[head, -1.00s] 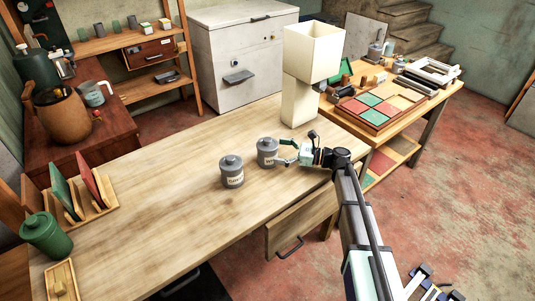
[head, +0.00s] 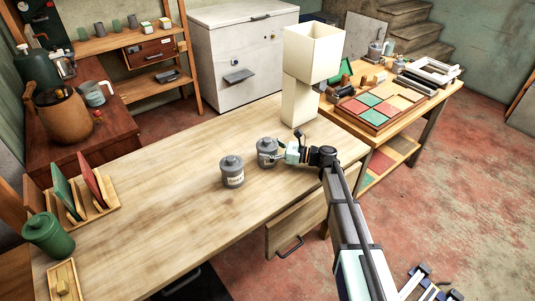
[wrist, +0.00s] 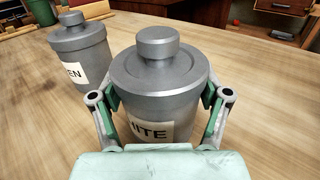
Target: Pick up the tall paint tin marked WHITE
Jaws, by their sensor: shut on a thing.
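The grey paint tin with a knobbed lid (wrist: 160,85) is upright on the wooden table, with the letters "ITE" showing on its label in the wrist view. It also shows in the head view (head: 266,147). My gripper (wrist: 160,105) has its fingers on both sides of this tin and is shut on it. In the head view my gripper (head: 277,153) reaches the tin from the right. Part of the label is hidden behind my gripper. A second grey tin (head: 232,172) stands to the left, its label ending in "EN" in the wrist view (wrist: 80,50).
A tall cream lamp-like object (head: 300,105) stands behind the held tin at the table's back edge. A rack with green and red boards (head: 105,205) and a green canister (head: 46,236) are at the left end. The table's (head: 165,160) middle is clear.

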